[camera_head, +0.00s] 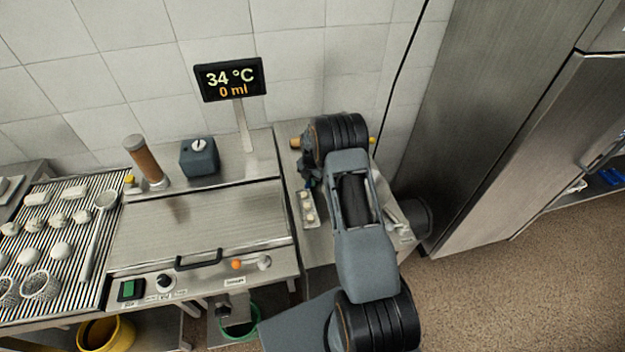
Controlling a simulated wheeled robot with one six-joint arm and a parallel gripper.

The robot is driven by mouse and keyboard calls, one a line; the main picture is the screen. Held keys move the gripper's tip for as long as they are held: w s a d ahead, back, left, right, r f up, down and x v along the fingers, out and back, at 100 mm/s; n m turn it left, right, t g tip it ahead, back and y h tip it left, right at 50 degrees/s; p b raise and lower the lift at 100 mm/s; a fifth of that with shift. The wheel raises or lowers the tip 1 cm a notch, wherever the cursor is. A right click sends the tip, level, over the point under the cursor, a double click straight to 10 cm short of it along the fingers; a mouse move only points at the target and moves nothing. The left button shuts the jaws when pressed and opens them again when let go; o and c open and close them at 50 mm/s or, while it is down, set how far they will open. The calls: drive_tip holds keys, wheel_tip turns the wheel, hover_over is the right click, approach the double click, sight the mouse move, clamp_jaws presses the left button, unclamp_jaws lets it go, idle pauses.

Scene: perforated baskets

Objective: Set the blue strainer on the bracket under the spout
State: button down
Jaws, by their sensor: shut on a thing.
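My gripper (309,176) is over the right-hand counter, partly hidden by my own arm. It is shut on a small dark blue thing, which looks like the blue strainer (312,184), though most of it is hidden. A dark spout (224,308) sticks out below the front of the steel machine, left of and nearer than my gripper. A grey plate (214,330) beneath it may be the bracket; its shape is hard to make out.
A green-rimmed bucket (256,331) stands below the spout. A blister pack (307,208) lies on the counter by my arm. The lidded steel machine (190,225) has a front handle (198,262). A display (229,79) reads 34 °C, 0 ml. A ribbed rack with perforated baskets (40,286) is at left.

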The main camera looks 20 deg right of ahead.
drive_tip(key=shift+f, duration=0.15)
drive_tip(key=c, duration=1.1)
unclamp_jaws()
drive_tip(key=shift+o, duration=0.2)
